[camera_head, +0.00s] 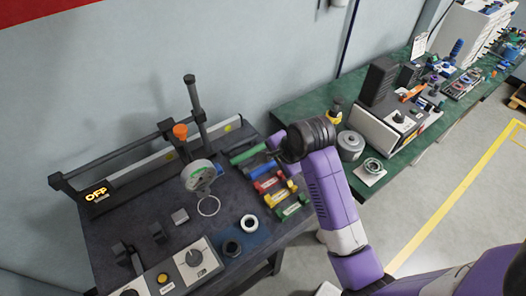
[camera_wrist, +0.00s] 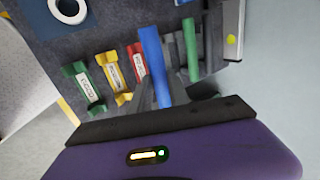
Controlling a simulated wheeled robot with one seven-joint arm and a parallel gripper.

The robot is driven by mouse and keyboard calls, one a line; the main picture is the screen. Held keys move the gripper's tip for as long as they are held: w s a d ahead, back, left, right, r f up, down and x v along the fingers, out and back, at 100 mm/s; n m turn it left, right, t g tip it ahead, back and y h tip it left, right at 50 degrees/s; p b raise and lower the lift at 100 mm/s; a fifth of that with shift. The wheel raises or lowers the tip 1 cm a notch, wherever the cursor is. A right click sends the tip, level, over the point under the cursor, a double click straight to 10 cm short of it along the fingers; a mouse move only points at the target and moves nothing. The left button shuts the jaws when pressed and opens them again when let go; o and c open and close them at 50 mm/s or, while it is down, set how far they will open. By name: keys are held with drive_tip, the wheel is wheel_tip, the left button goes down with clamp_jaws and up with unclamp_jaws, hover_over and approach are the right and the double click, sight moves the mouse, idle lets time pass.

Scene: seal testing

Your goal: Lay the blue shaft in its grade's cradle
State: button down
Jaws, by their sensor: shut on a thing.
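The blue shaft (camera_wrist: 152,62) is gripped in my gripper (camera_wrist: 160,92), which is shut on it above the bench in the wrist view. Coloured cradles stand in a row below: red (camera_head: 268,183), yellow (camera_head: 281,195) and green (camera_head: 293,208). The wrist view shows red (camera_wrist: 138,61), yellow (camera_wrist: 113,70) and green (camera_wrist: 85,86) cradles, with labels too small to read surely. The shaft and fingers hide what lies behind them.
A green shaft (camera_wrist: 190,50) lies close beside the held shaft. A test rig with an upright post (camera_head: 195,105) stands along the back. A blue mat (camera_head: 258,238) with rings lies in front. A green-topped bench (camera_head: 310,105) adjoins at the right.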

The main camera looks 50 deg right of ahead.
drive_tip(key=shift+w+f, duration=0.15)
drive_tip(key=shift+f, duration=0.15)
drive_tip(key=shift+f+b, duration=0.5)
drive_tip(key=shift+f, duration=2.25)
drive_tip(key=shift+f, duration=0.55)
drive_tip(key=c, duration=1.2)
unclamp_jaws()
drive_tip(key=shift+o, duration=0.2)
drive_tip(key=v, duration=0.7)
drive_tip(key=shift+s+r+b, duration=0.25)
drive_tip(key=shift+r+b, duration=0.1)
drive_tip(key=shift+b, duration=0.05)
drive_tip(key=shift+a, duration=0.1)
